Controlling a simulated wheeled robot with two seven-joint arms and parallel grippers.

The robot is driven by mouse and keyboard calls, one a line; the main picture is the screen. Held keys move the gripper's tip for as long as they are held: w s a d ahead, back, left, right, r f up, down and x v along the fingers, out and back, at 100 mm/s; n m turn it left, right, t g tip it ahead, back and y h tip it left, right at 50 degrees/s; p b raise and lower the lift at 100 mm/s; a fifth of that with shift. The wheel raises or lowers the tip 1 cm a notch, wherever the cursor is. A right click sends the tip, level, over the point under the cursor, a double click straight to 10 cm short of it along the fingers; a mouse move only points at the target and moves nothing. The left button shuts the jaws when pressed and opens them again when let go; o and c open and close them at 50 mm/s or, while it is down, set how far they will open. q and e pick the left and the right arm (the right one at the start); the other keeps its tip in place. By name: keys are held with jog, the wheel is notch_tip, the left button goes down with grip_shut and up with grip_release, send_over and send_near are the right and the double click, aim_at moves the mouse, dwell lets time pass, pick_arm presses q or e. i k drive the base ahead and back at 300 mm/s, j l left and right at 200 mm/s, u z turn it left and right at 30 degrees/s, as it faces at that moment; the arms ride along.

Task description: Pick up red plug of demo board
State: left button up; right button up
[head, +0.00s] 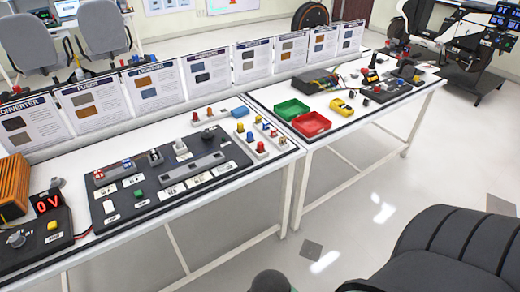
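The black demo board (232,178) lies on the near white table, left of the middle in the head view. It carries labelled white plates, switches and small coloured parts. A small red part (99,174), possibly the red plug, sits at the board's upper left; it is too small to make out its shape. Other small red pieces stand off the board, one in a white strip (262,148) right of it and one in a strip (196,117) behind it. Neither of my grippers shows in the head view.
Upright information cards (205,70) line the table's back. A green tray (291,109) and a red tray (311,124) sit on the right table.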

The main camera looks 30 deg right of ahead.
aim_at(260, 147)
jog(key=k+l+z, duration=0.3)
jog(key=l, duration=0.35)
jog(key=k+l+z, duration=0.15)
jog(key=l+z, duration=0.2)
jog(key=z, duration=1)
jog(key=k+l, duration=0.05)
